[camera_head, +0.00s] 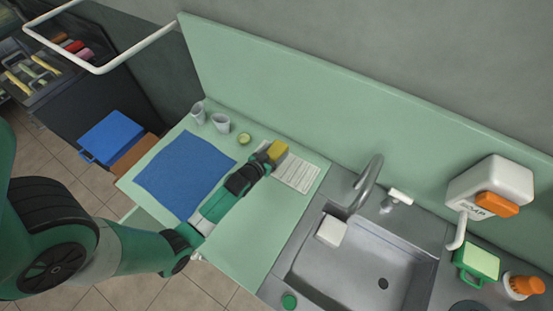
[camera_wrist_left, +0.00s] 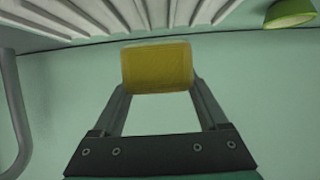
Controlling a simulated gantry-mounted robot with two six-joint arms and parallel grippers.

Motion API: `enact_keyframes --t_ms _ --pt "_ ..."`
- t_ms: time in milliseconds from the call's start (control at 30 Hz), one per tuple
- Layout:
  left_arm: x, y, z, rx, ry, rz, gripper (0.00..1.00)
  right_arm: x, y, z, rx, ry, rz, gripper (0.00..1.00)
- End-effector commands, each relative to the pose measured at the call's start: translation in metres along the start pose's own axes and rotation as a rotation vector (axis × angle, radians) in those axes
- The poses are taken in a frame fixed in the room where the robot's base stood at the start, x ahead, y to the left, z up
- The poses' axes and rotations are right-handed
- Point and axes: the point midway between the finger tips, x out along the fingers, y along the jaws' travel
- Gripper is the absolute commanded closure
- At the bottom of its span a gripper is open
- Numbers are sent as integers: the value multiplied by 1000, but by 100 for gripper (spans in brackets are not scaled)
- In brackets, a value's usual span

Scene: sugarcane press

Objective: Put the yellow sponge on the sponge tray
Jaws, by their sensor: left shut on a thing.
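The yellow sponge (camera_head: 277,149) is in my left gripper (camera_head: 268,158), which is shut on it. The sponge is held over the pale green counter beside a white ribbed tray (camera_head: 299,174). In the left wrist view the sponge (camera_wrist_left: 157,67) sits between the two fingertips, with the white ribbed tray (camera_wrist_left: 110,18) behind it. A small green tray (camera_head: 476,265) with a pale green top stands at the far right, below the soap dispenser. I cannot tell which of these is the sponge tray. My right gripper is not in view.
A blue cloth (camera_head: 186,172) lies on the counter left of my arm. Two pale cups (camera_head: 221,122) and a lime half (camera_head: 244,138) stand along the back. The sink (camera_head: 355,265) and curved faucet (camera_head: 368,185) are to the right, with a white block (camera_head: 331,231) at the sink.

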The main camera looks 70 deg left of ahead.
Motion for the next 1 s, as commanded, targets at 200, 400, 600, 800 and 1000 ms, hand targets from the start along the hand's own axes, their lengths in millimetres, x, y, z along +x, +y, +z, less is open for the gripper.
enact_keyframes --t_ms 200,400,600,800,1000 --pt "12 0 6 0 1 0 85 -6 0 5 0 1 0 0" --pt "24 0 33 0 0 0 85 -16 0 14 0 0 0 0" --pt "23 0 31 0 0 0 85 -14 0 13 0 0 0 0" --pt "24 0 34 0 0 0 15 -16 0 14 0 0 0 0" --pt "24 0 34 0 0 0 0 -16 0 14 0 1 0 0"
